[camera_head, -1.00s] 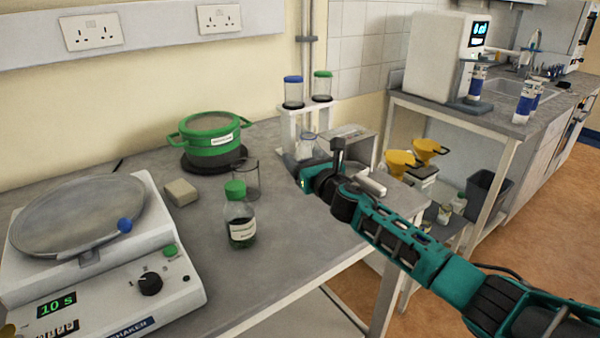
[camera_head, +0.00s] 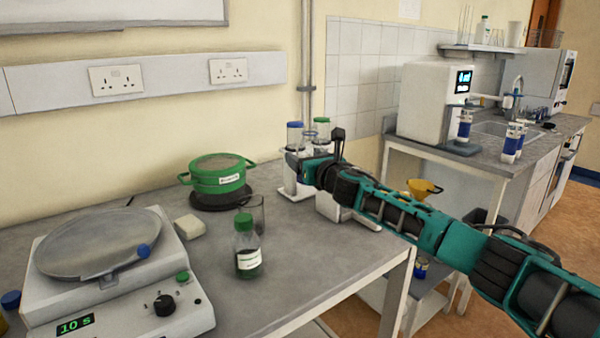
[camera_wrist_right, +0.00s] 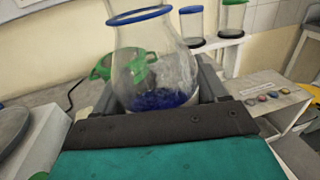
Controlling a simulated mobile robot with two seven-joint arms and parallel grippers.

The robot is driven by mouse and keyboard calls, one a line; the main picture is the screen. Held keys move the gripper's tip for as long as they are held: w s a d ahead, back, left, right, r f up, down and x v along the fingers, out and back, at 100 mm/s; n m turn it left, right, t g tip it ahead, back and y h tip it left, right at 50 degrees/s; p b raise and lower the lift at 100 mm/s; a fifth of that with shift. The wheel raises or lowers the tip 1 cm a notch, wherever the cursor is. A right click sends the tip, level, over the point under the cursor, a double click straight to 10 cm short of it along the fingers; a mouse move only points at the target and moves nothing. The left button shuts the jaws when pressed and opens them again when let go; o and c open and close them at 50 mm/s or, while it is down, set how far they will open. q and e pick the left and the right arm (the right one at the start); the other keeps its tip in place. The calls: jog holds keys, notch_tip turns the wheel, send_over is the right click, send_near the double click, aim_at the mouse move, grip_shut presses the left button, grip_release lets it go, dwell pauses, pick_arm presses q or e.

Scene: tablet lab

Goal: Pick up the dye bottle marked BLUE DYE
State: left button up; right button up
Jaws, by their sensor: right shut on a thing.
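My right gripper (camera_head: 300,165) is at the rack at the back of the bench. It is shut on a clear glass flask (camera_wrist_right: 160,65) with a blue rim and dark blue matter at its bottom. The flask stands between the fingers in the right wrist view; in the head view my gripper partly hides it. I can read no BLUE DYE marking on any vessel. A bottle with a green cap (camera_head: 247,250) and a white label stands on the bench; its print is too small to read. A blue cap (camera_head: 11,300) shows at the left edge. My left gripper is not in view.
The white rack (camera_head: 290,183) holds a blue-capped jar (camera_head: 294,133) and a green-capped jar (camera_head: 321,126). A green pot (camera_head: 218,180), a beaker (camera_head: 257,215) and a shaker (camera_head: 110,260) stand on the bench.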

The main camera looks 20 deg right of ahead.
jog(key=shift+r, duration=1.35)
jog(key=shift+r, duration=0.1)
dwell(0.8)
